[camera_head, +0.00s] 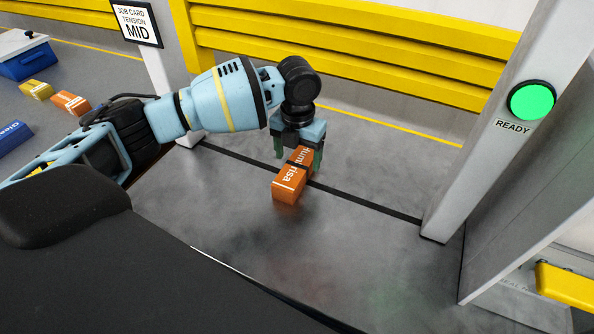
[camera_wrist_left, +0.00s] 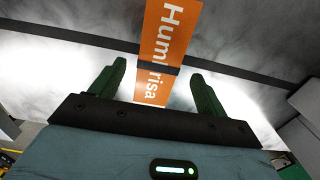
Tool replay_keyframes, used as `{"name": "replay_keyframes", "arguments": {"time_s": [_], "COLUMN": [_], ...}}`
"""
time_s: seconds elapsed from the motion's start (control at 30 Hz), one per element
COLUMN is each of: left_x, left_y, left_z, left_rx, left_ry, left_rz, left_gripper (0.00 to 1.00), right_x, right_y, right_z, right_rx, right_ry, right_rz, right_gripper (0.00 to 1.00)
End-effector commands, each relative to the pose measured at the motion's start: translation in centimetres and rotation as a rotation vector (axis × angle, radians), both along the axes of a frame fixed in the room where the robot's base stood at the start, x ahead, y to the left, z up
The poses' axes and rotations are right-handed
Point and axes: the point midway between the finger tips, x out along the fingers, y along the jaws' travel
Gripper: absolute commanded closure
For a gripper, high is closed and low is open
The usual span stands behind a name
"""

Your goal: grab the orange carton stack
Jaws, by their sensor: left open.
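The orange carton stack (camera_head: 289,184) stands on the grey metal bed, with white lettering on its faces. It also shows in the left wrist view (camera_wrist_left: 167,40), lying between and beyond the fingers. My left gripper (camera_head: 299,158) is open above and around the stack, with one green finger on each side. In the left wrist view the two green fingers (camera_wrist_left: 150,82) are spread with gaps beside the orange faces. Whether a finger touches the stack is hard to tell. My right gripper is not in view.
A job card sign (camera_head: 137,23) reads "MID". A grey post carries a green READY button (camera_head: 532,101). Yellow rails (camera_head: 350,45) run behind. Orange (camera_head: 71,103) and yellow (camera_head: 37,90) cartons and a blue box (camera_head: 28,62) are at far left. The bed around the stack is clear.

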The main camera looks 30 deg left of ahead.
Motion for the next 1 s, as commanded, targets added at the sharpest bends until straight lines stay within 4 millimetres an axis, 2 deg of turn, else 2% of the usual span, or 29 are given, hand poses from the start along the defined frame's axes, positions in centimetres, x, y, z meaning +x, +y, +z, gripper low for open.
{"name": "replay_keyframes", "arguments": {"time_s": [0.3,0.63,1.0], "left_x": [-0.1,0.0,0.0], "left_y": [0.2,0.2,0.2], "left_z": [-4.2,-4.8,-4.7], "left_rx": [0.001,0.001,0.001], "left_ry": [0.002,0.001,0.001], "left_rz": [0.001,0.0,0.001], "left_gripper": [0.25,0.25,0.73], "right_x": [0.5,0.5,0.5], "right_y": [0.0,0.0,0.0], "right_z": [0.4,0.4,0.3], "right_rx": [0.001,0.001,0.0], "right_ry": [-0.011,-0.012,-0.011], "right_rz": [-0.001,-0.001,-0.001], "right_gripper": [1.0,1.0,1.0]}}
